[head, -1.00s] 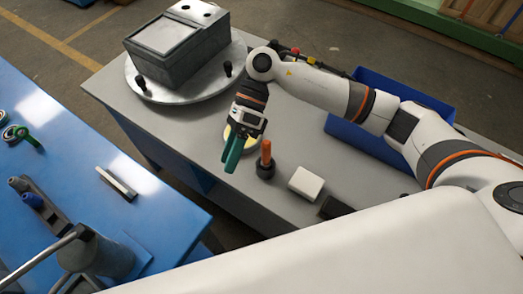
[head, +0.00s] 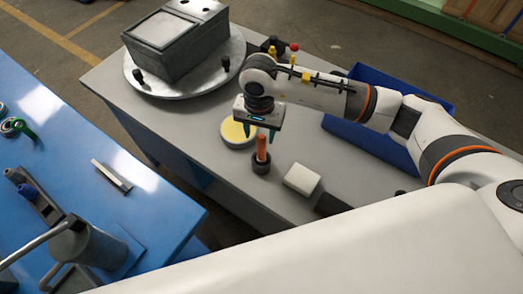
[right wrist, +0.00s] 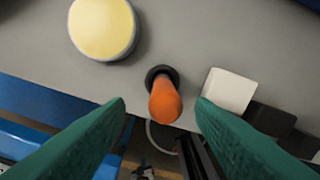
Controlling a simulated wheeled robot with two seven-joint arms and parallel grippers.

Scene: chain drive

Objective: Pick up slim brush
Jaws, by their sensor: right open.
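An upright orange handle (head: 262,149) with a dark round base (head: 261,165) stands on the grey table; I take it for the slim brush. In the right wrist view its orange top (right wrist: 165,103) points toward the camera, with a black ring behind it. My right gripper (head: 260,133) points down just above and behind the handle in the head view. In the right wrist view its green fingers (right wrist: 161,102) are open, one on each side of the handle, with gaps and no contact visible. My left gripper is not in view.
A yellow-topped round tin (head: 238,133) and a white block (head: 302,179) flank the brush, with a dark block (head: 330,204) beyond. A blue bin (head: 352,139) stands at right. A grey box on a round plate (head: 187,89) is at back left.

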